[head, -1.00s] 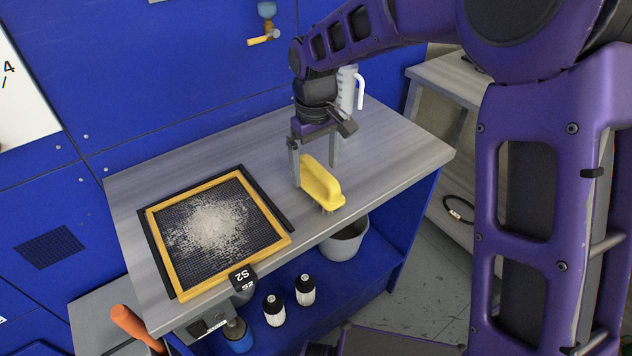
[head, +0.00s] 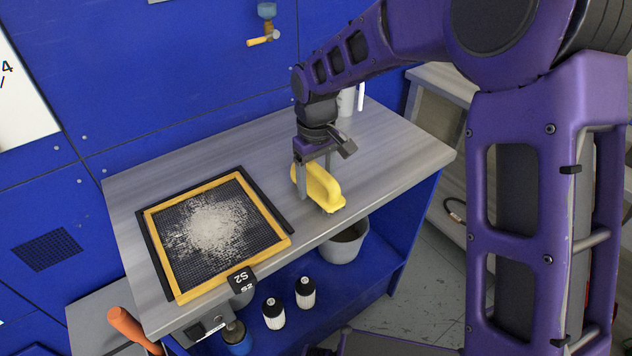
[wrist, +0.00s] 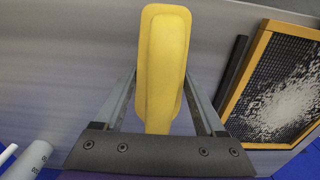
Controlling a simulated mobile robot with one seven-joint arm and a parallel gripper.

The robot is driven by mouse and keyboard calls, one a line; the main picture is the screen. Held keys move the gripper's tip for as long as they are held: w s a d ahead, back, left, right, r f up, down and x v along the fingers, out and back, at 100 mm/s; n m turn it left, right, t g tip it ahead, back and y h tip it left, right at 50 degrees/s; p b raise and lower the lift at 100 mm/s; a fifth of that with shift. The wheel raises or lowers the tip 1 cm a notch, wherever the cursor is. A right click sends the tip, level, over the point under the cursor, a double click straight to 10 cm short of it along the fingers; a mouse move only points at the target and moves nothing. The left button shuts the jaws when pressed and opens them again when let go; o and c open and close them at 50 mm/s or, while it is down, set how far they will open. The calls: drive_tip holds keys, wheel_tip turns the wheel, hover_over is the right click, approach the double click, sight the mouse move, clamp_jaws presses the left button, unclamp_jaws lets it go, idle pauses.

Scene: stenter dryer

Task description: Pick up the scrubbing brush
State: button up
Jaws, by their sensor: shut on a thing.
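The scrubbing brush (head: 322,188) is yellow with a raised handle. It is on or just above the grey worktop, right of the framed screen; I cannot tell whether it touches the surface. My gripper (head: 314,192) reaches down over it, shut on the brush with one finger on each side. In the wrist view the brush (wrist: 162,65) lies lengthwise between the two fingers (wrist: 158,100), its near end hidden behind the gripper body.
A yellow-framed mesh screen (head: 282,243) with white lint lies on the worktop (head: 400,150) at left. A white jug (head: 346,102) stands behind my gripper. A grey bucket (head: 343,248) and black-and-white bottles (head: 305,291) are on the blue shelf below. The worktop's right part is clear.

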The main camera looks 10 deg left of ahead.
wheel_tip(320, 180, up, 10)
drive_tip(key=shift+r+p, duration=0.1)
drive_tip(key=shift+p, duration=0.8)
drive_tip(key=o, duration=0.7)
clamp_jaws()
